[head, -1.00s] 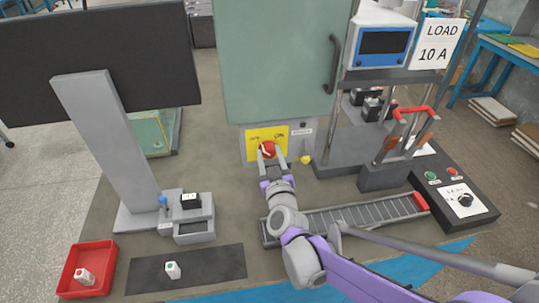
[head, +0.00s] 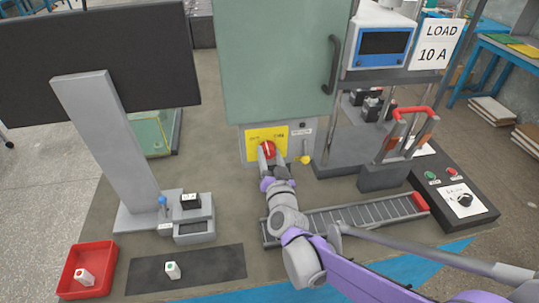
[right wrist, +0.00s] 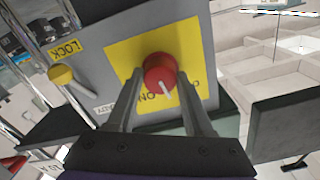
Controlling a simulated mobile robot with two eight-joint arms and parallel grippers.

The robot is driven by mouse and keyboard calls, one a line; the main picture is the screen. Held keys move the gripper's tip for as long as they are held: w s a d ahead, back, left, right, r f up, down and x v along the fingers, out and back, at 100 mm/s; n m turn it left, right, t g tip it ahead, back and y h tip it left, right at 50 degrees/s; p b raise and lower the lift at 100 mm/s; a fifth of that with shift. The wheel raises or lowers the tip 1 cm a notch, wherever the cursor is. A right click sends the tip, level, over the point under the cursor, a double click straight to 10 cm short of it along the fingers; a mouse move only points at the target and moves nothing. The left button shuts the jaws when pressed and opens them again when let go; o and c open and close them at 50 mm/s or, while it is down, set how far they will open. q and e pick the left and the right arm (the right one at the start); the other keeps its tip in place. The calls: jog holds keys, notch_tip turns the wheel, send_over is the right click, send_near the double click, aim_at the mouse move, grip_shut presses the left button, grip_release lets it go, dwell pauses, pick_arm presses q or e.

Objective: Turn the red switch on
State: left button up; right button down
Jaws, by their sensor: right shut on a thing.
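The red switch (head: 268,149) is a round knob with a white pointer line on a yellow plate (head: 252,136), at the foot of the green-grey cabinet. My right gripper (head: 269,153) is shut on the knob, one finger on each side. In the right wrist view the red knob (right wrist: 160,70) sits between the two fingertips of my right gripper (right wrist: 159,82). Its white pointer slants to the lower right there, close to the printed "ON", with another label partly hidden by a finger. My left gripper is not in view.
A yellow knob (head: 305,160) is just right of the switch; a "LOCK" label shows near it in the wrist view. A roller track (head: 340,218) lies under my right arm. A control box (head: 455,195) is at right, a red bin (head: 66,282) at lower left.

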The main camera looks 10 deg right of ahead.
jog(key=m, duration=0.5)
jog(key=shift+m, duration=0.3)
jog(key=m+p, duration=0.1)
jog(key=m, duration=0.4)
jog(key=shift+d+f, duration=0.1)
jog(key=shift+m, duration=0.4)
jog(key=shift+c, duration=1.5)
grip_release()
jog(key=s, duration=1.1)
